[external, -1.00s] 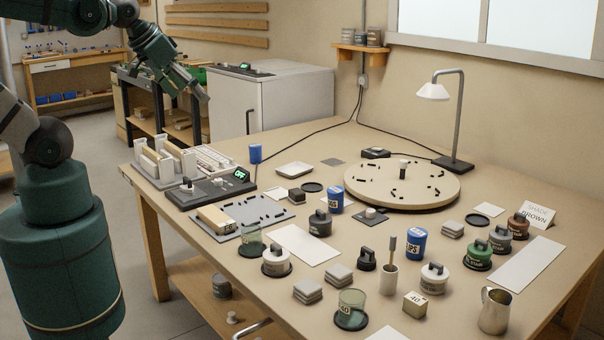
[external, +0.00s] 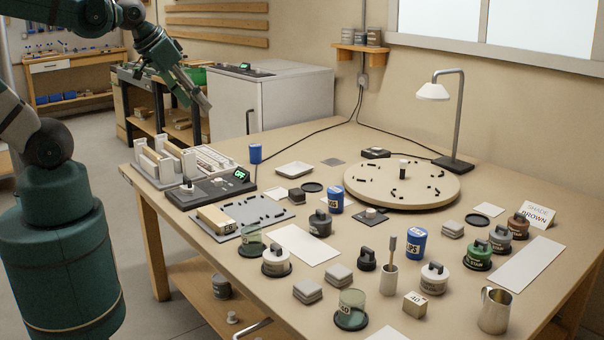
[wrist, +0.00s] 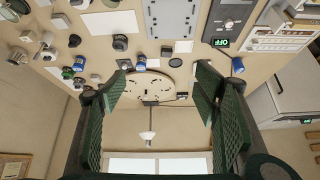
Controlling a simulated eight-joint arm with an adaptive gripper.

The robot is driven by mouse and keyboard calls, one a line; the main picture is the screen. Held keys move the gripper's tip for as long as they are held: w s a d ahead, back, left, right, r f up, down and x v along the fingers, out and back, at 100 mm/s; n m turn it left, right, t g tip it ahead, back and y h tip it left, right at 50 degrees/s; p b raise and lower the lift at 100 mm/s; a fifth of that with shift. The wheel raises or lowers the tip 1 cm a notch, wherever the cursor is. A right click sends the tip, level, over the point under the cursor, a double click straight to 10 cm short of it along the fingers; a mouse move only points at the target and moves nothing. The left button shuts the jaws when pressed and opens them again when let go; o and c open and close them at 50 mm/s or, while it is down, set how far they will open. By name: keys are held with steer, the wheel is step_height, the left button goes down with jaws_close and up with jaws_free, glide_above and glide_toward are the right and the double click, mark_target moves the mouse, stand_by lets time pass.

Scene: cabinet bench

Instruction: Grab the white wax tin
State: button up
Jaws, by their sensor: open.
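Two white tins with dark handles on top stand on the bench in the external view. One white tin (external: 276,262) is at the front left on a dark round base, near the green glass jar. The other white tin (external: 434,278) is further right, near the blue can. I cannot read their labels well enough to say which holds wax. My gripper (external: 203,102) is open and empty, high in the air beyond the bench's left side, well apart from both tins. In the wrist view its fingers (wrist: 160,95) are spread wide with nothing between them.
Similar tins stand nearby: dark grey (external: 320,224), green (external: 478,256) and brown (external: 519,228). A cup with a brush (external: 389,278) and a metal mug (external: 494,312) stand at the front. A round turntable (external: 440,188) and lamp (external: 457,140) are at the back.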

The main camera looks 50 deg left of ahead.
steer(key=w+d+f+m+g+h+b, duration=0.1)
steer(key=w+d+f+m+g+b, duration=0.2)
steer(key=d+f, duration=0.35)
steer(key=w+d+f+m+h+b, duration=0.1)
steer(key=w+d+f+m+h, duration=0.1)
steer(key=w+d+f+m, duration=0.35)
steer(key=m+g+h+b, duration=0.1)
steer(key=m+g+b, duration=0.3)
steer(key=m, duration=0.5)
glide_above(274, 244)
steer(key=a, duration=0.2)
steer(key=shift+a+f, duration=0.15)
steer(key=shift+f, duration=9)
steer(key=shift+f, duration=0.1)
steer(key=shift+b+x, duration=0.4)
steer(key=shift+x, duration=0.75)
steer(key=shift+f, duration=0.15)
steer(key=shift+d+b+x, duration=0.15)
steer(key=shift+b+x, duration=0.35)
steer(key=shift+x, duration=0.75)
steer(key=shift+d+b+x, duration=0.15)
steer(key=shift+b+x, duration=0.3)
steer(key=shift+x, duration=0.8)
steer(key=c, duration=1.1)
